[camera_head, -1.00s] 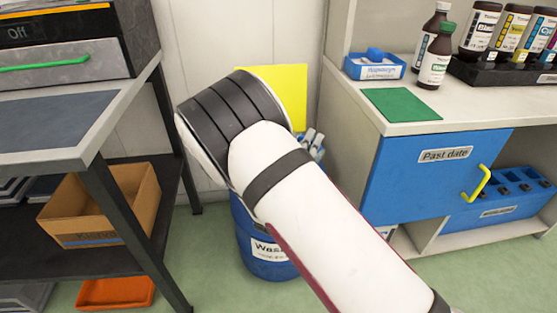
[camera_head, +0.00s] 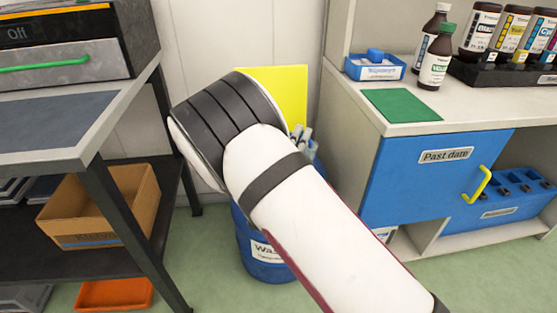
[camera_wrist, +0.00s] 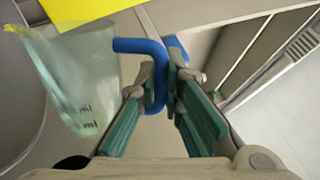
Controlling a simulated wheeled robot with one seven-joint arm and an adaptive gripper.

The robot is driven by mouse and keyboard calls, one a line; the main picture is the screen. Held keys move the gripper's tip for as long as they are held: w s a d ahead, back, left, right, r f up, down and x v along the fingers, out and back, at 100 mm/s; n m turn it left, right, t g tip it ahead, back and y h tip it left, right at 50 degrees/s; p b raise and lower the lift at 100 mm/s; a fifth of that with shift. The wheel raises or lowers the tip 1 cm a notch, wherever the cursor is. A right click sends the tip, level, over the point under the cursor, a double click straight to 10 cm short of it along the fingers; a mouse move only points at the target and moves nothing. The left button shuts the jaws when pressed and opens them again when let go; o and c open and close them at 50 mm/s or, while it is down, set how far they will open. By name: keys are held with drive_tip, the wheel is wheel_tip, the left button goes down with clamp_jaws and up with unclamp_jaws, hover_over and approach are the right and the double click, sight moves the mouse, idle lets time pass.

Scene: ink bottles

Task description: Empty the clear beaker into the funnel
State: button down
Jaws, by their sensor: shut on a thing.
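The clear beaker (camera_wrist: 78,85) is at the left of the wrist view, with dark ml marks near its lower end. Its blue handle (camera_wrist: 158,88) runs between my green-padded fingers. My gripper (camera_wrist: 166,90) is shut on this handle. I cannot tell whether the beaker holds liquid or how far it is tilted. In the head view my arm hides both gripper and beaker. I cannot make out the funnel in either view. A blue drum with a Waste label (camera_head: 266,262) stands on the floor, partly behind my arm.
A yellow panel (camera_head: 285,92) stands upright behind my arm. The dark-topped table (camera_head: 95,135) is at left, with a cardboard box (camera_head: 135,205) on its shelf. At right, the counter (camera_head: 460,113) carries bottles, a blue tray (camera_head: 375,70) and a green mat (camera_head: 400,104).

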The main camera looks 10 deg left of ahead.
drive_tip(key=shift+w+a+f+n+t+y+p, duration=0.15)
drive_tip(key=shift+a+n+y+p, duration=0.1)
drive_tip(key=shift+a+n+p, duration=0.3)
drive_tip(key=shift+a+f+n+t+y+p, duration=0.15)
drive_tip(key=shift+a+n+y+p, duration=0.2)
drive_tip(key=shift+n, duration=0.4)
drive_tip(key=shift+a+r+n+y+p, duration=0.15)
drive_tip(key=shift+a+n+y+p, duration=0.15)
drive_tip(key=shift+n+p, duration=0.45)
